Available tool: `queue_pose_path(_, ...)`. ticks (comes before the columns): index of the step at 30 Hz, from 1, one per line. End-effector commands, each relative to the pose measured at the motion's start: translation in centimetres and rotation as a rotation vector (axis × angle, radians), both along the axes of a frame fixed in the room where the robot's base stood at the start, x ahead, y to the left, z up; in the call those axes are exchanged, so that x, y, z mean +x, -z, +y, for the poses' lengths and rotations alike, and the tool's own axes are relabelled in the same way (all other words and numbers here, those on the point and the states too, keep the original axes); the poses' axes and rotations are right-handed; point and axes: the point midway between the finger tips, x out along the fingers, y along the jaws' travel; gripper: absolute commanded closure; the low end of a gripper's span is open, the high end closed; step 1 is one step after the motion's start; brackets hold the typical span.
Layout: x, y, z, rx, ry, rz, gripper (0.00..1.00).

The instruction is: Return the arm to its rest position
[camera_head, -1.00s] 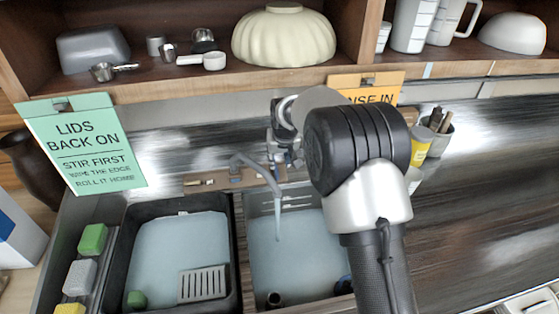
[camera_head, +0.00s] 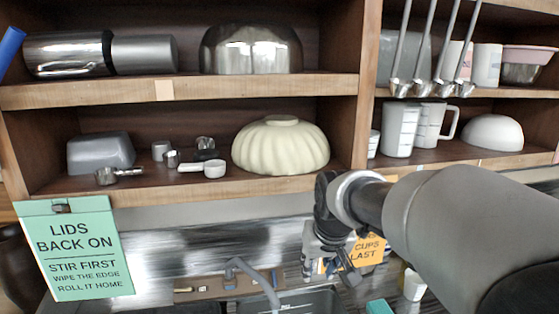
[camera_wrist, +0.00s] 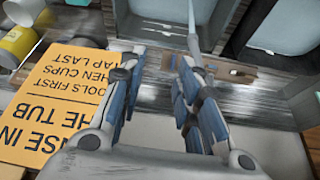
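My gripper (camera_head: 335,250) shows in the head view right of centre, in front of the steel back wall and below the lower shelf. My arm comes in from the right edge. In the wrist view my gripper (camera_wrist: 157,75) has its two fingers apart, with nothing seen between the tips. The faucet and its wooden strip lie beyond the fingers.
A cream ribbed bowl (camera_head: 281,146) and measuring cups (camera_head: 203,168) stand on the lower shelf (camera_head: 190,190). A green sign (camera_head: 83,250) hangs at left. An orange sign (camera_head: 368,250) hangs behind my gripper. The faucet (camera_head: 250,275) stands below. Ladles (camera_head: 430,50) hang upper right.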

Motion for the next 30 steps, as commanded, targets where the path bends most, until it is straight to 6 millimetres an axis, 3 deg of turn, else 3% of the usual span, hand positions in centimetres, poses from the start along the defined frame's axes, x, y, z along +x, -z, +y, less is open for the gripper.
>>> queue_pose_path(1,-2.3,-1.0,-0.8,0.001,0.011,-0.005,0.69)
queue_pose_path(7,-11.1,-2.3,-3.1,0.002,0.046,-0.001,0.69)
queue_pose_path(15,-22.1,-0.6,-5.1,0.004,0.093,0.004,0.69)
queue_pose_path(21,-26.7,1.4,-5.7,0.004,0.113,0.008,0.69)
queue_pose_path(30,-27.7,2.0,-5.8,0.004,0.118,0.011,0.69)
